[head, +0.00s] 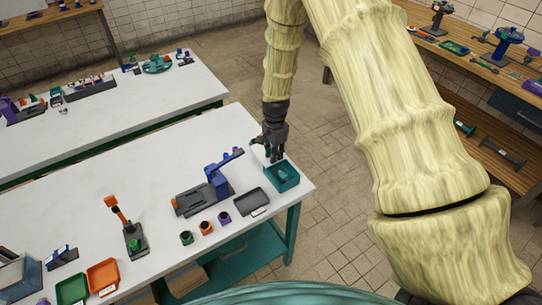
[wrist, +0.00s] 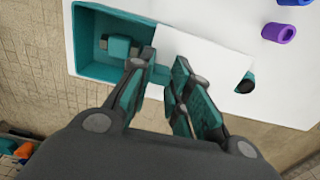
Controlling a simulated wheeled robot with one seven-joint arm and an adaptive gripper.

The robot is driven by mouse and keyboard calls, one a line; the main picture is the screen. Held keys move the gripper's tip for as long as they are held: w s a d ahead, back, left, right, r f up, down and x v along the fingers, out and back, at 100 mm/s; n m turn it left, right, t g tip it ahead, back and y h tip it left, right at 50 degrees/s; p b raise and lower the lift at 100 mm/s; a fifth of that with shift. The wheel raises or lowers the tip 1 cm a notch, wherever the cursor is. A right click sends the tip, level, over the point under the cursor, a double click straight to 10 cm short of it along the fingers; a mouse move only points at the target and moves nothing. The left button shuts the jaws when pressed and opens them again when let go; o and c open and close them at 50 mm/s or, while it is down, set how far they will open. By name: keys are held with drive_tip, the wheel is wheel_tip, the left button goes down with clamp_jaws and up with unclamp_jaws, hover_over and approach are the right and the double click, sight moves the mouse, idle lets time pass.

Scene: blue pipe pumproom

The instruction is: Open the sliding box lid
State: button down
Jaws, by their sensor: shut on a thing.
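The teal box (head: 287,187) stands at the right end of the white table. In the wrist view the box (wrist: 84,62) is open on its left part, and a small teal block (wrist: 119,47) lies inside. The pale sliding lid (wrist: 205,52) extends to the right of the opening and blends with the white tabletop. My gripper (wrist: 165,68) is at the lid's left end, beside the opening, and is shut on the lid. The exact contact between the fingertips is hard to see. In the head view my gripper (head: 272,153) is at the box's far left side.
A dark tray (head: 251,202) and a blue-armed clamp device (head: 210,185) stand left of the box. Several small coloured cups, including a purple one (head: 224,218), stand nearby. The table's right edge is close to the box. A second white table (head: 110,115) stands behind.

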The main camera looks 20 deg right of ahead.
drive_tip(key=c, duration=1.3)
unclamp_jaws()
drive_tip(key=shift+r, duration=0.1)
wheel_tip(320, 180, up, 12)
drive_tip(key=shift+f, duration=0.1)
drive_tip(key=shift+d, duration=0.1)
